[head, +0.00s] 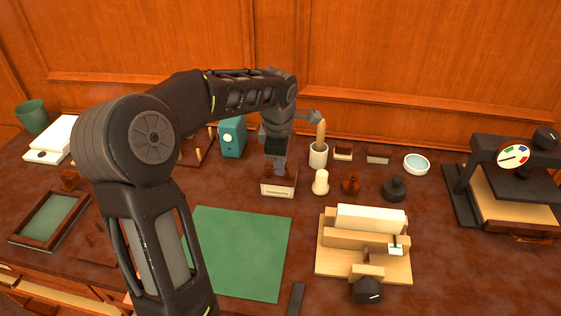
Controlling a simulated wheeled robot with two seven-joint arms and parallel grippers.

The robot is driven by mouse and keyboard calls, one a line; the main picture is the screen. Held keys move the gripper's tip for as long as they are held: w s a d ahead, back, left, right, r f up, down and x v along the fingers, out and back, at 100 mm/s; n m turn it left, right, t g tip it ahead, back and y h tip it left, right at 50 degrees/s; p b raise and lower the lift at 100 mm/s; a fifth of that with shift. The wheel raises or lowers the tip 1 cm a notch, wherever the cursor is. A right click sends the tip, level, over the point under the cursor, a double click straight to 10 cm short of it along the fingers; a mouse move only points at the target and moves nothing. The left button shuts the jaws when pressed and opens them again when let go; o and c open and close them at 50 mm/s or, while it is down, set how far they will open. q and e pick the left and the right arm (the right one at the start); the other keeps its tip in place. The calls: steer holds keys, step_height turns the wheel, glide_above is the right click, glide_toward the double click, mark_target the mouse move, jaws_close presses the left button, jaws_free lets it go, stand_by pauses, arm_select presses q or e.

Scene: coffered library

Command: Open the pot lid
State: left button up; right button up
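My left arm reaches in from the left, and its gripper (280,167) points down over a dark brown container (288,178) behind a pale label card (277,191). The gripper hides much of this container, so I cannot tell whether it is the pot or whether a lid is on it. The fingers are small and seen edge-on. Whether they touch anything or are apart is unclear. A small reddish-brown knobbed pot-like piece (350,186) and a black knobbed piece (395,189) stand to the right. My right gripper is out of view.
A cream knobbed piece (320,182) and a cup holding a brush (318,156) stand close right of the gripper. A wooden press (340,262) and a black gauge press (460,205) stand farther right. The green mat (250,250) is bare.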

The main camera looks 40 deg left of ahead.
arm_select(q)
jaws_close()
stand_by(1.0)
